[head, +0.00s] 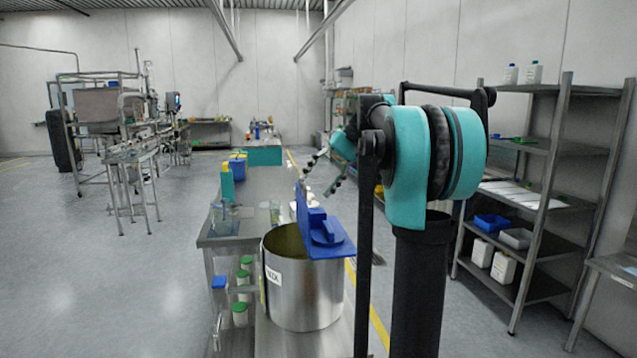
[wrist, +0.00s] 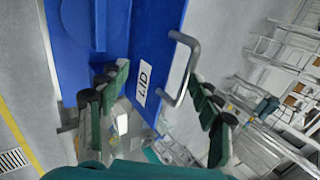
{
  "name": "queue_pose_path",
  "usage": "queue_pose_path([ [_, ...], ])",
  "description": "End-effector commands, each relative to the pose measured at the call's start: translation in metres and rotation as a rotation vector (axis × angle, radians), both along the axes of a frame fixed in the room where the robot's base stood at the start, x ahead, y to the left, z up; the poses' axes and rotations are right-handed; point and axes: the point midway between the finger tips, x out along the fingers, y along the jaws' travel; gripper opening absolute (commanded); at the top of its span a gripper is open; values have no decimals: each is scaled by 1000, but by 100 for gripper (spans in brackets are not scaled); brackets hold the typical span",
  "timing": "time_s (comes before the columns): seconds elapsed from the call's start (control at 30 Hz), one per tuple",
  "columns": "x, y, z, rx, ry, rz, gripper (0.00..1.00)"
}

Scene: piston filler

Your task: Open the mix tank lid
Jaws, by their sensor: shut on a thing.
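The mix tank (head: 300,298) is a round steel drum with a white label, standing at the bench end in the head view. Its blue lid (head: 326,243) has one flap standing up, and part of the open mouth shows at the left. In the wrist view the blue lid (wrist: 162,35) fills the upper left, with a white "LID" label (wrist: 144,83) and a grey bar handle (wrist: 183,70). My gripper (head: 316,178) is just above the raised flap. In the wrist view my gripper (wrist: 160,80) has its fingers either side of the handle, shut on it; the exact contact is unclear.
A steel bench (head: 265,185) with a blue bucket (head: 238,167) and beakers extends behind the tank. Green-capped jars (head: 240,313) stand below, left of the tank. A shelving rack (head: 540,190) stands at the right. Open floor lies left.

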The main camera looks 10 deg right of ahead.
Motion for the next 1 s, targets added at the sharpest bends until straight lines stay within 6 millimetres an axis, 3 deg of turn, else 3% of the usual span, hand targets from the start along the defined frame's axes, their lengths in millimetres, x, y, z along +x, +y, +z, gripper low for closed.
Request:
queue_pose_path([
  [0.07, -1, -3, -1, -7, 2, 1, 40],
  [0.17, 0, -8, 6, -7, 2, -1, 31],
  [0.7, 0, -66, 85, -1, 0, 0, 31],
  [1.0, 0, -74, 95, 0, 0, 0, 31],
])
